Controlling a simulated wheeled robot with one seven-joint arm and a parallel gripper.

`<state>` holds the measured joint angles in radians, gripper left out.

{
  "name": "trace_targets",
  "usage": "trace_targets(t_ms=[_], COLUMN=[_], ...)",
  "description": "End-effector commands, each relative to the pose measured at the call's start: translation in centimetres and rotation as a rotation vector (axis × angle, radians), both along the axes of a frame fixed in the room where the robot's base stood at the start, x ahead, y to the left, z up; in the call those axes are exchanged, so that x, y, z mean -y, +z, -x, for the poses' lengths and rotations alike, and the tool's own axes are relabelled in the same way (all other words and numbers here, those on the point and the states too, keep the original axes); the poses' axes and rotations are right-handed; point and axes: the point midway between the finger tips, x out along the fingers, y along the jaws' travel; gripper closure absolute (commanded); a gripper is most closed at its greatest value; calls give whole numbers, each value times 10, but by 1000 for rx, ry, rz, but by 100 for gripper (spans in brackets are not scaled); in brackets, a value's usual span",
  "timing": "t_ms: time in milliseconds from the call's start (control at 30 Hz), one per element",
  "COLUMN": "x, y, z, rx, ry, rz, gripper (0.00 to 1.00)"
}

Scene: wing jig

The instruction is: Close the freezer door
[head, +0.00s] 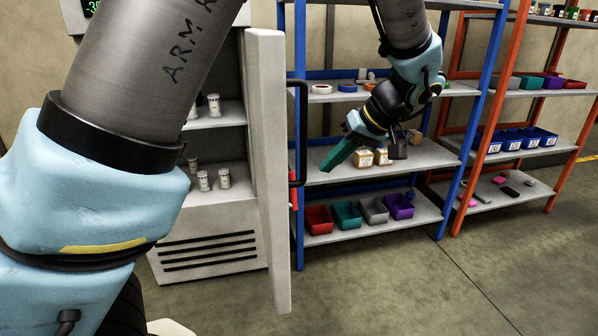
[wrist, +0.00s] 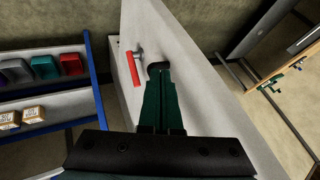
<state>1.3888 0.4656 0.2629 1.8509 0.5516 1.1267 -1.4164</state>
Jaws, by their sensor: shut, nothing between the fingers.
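The freezer (head: 215,250) stands at the left in the head view, with white jars on its shelves. Its white door (head: 266,165) stands open, seen nearly edge-on, with a black handle (head: 300,130) on its right side. My gripper (head: 326,168) is to the right of the door and handle, its green fingers shut and empty. In the wrist view, my gripper (wrist: 160,82) points at the door face (wrist: 200,75), close to the end of the black handle (wrist: 157,68). A red lever (wrist: 132,68) is left of the fingertips. I cannot tell whether the fingers touch the door.
A blue-framed shelf (head: 370,232) with colored bins and small boxes (head: 364,158) stands behind my gripper. An orange-framed shelf (head: 520,190) is at the right. The floor (head: 420,290) in front of the shelves is clear. My arm covers the freezer's left part.

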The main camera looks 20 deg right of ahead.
Motion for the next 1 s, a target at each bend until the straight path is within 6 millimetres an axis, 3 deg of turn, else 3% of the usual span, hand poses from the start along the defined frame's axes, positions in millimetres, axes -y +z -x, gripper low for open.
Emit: trace_targets(t_ms=[200,500,1000], x=[-20,-54,-58], y=[-34,-33,-35], z=[-20,-25,-25], rx=[-1,0,0], ry=[3,1,-3], rz=[-4,1,1], gripper=[100,100,100])
